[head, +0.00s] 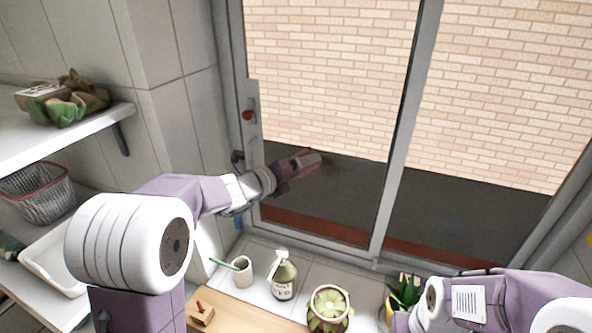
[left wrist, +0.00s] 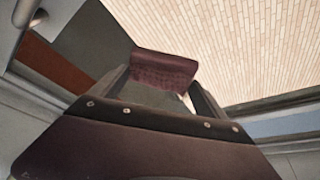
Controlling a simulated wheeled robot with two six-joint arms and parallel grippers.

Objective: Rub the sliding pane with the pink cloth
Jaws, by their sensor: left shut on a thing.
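The sliding pane (head: 330,75) is the left glass panel in the grey window frame, with brick wall showing through it. My left gripper (head: 297,168) is raised in front of the pane's lower left part. It is shut on the pink cloth (head: 309,157), which looks dark pink and folded. In the left wrist view the cloth (left wrist: 163,70) sits between the fingertips, against the glass or very near it; I cannot tell whether it touches. My right arm shows at the bottom right of the head view, but its gripper is not visible.
A latch with a red button (head: 247,115) is on the pane's left stile. Below stand a cup (head: 242,271), a soap bottle (head: 284,277), a succulent pot (head: 328,309) and another plant (head: 405,290). A shelf (head: 60,137) and wire basket (head: 38,193) are at left.

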